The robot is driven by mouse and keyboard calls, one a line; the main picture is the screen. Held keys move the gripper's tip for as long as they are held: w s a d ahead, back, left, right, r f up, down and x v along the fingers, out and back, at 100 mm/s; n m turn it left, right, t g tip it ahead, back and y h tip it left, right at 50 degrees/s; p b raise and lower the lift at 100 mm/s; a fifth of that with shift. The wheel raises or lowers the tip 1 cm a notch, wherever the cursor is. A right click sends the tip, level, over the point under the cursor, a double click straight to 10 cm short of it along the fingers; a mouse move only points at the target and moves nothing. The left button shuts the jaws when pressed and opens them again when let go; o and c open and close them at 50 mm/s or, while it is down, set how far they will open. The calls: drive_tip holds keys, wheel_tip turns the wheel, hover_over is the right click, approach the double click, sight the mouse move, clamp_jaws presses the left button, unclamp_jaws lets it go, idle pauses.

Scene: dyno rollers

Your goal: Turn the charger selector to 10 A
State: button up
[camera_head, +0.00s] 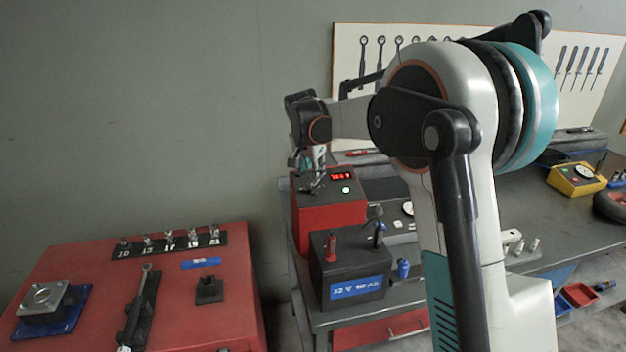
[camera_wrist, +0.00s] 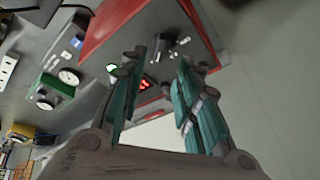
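The charger is a red box with a grey top panel (camera_head: 330,213) on the bench, left of my arm. It carries a lit red display (camera_head: 341,177) and a green button (camera_head: 346,190); both also show in the wrist view. My gripper (camera_head: 312,182) is over the left part of the charger's top. In the wrist view my gripper (camera_wrist: 160,62) has its two teal fingers apart with a gap between them. A small dark knob with a pale part (camera_wrist: 163,48), seemingly the selector, shows between the fingertips. Its setting and any contact are too small to tell.
A black battery (camera_head: 350,272) with a blue label stands in front of the charger. A red cabinet (camera_head: 85,275) with numbered sockets and a lever tool is at the left. A yellow meter (camera_head: 577,180) sits at the right. A tool board hangs behind my arm.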

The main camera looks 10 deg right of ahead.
drive_tip(key=shift+v, duration=2.1)
drive_tip(key=s+d+n+t+y+b, duration=0.15)
drive_tip(key=s+n+b, duration=0.5)
drive_tip(key=s, duration=1.75)
drive_tip(key=s+f+n+b, duration=0.2)
drive_tip(key=s+f, duration=0.4)
drive_tip(key=s, duration=0.3)
drive_tip(key=s+f+n+t+b, duration=0.1)
drive_tip(key=s+f+n+b, duration=0.1)
drive_tip(key=s+f, duration=0.5)
drive_tip(key=shift+s+d+f+b, duration=0.2)
drive_tip(key=shift+s+b, duration=0.35)
drive_tip(key=shift+s, duration=0.65)
